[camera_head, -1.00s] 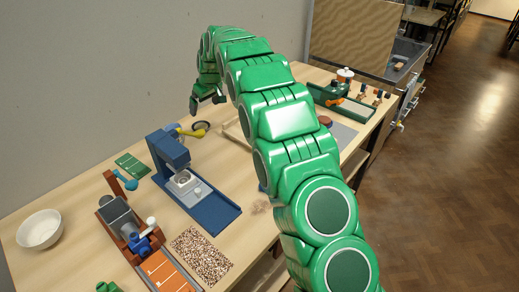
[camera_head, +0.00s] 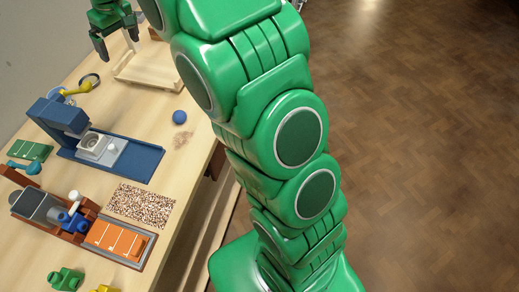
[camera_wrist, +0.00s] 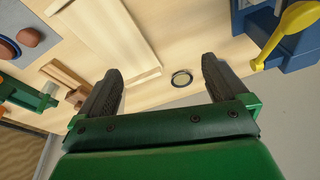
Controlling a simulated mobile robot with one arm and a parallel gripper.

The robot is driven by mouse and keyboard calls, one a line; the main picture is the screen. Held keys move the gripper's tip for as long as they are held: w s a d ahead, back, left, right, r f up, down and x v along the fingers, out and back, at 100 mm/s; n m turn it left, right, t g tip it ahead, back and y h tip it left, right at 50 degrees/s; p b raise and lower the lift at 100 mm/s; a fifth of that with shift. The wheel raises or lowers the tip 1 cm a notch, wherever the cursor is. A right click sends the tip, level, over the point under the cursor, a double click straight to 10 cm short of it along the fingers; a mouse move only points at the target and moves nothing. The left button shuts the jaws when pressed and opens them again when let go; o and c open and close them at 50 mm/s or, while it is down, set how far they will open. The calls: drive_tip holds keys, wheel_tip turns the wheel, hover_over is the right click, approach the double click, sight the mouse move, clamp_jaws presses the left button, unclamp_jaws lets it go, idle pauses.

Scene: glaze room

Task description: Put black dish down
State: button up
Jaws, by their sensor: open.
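A small round dish with a dark rim and a pale inside (camera_head: 90,81) lies on the wooden table, behind the yellow handle of the blue machine. It also shows in the wrist view (camera_wrist: 181,78), between my fingers in the picture but beyond them. My gripper (camera_head: 117,42) is open and empty above the table, up and to the right of the dish in the head view. In the wrist view my gripper's two dark fingers (camera_wrist: 161,67) are spread wide, touching nothing.
The blue machine (camera_head: 140,160) with its yellow lever (camera_head: 76,90) stands close to the dish. A shallow wooden tray (camera_head: 150,78) lies to the right. A blue ball (camera_head: 180,117) and a speckled mat (camera_head: 141,205) are nearer the front edge. The wall is behind.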

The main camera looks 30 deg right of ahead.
drive_tip(key=s+d+r+m+g, duration=0.1)
drive_tip(key=s+d, duration=0.3)
drive_tip(key=s, duration=0.4)
drive_tip(key=s+d+r+m+h, duration=0.1)
drive_tip(key=s+d, duration=0.2)
drive_tip(key=s, duration=0.5)
drive_tip(key=s+d+r+m+g, duration=0.1)
drive_tip(key=s+d, duration=0.3)
drive_tip(key=s, duration=0.4)
drive_tip(key=s+d+f+m+g, duration=0.1)
drive_tip(key=s+d+f, duration=0.1)
drive_tip(key=s, duration=1)
drive_tip(key=s+d+f+m, duration=0.2)
drive_tip(key=s+d, duration=0.1)
drive_tip(key=s, duration=0.9)
drive_tip(key=shift+d+g+h, duration=0.3)
drive_tip(key=shift+g+h, duration=0.1)
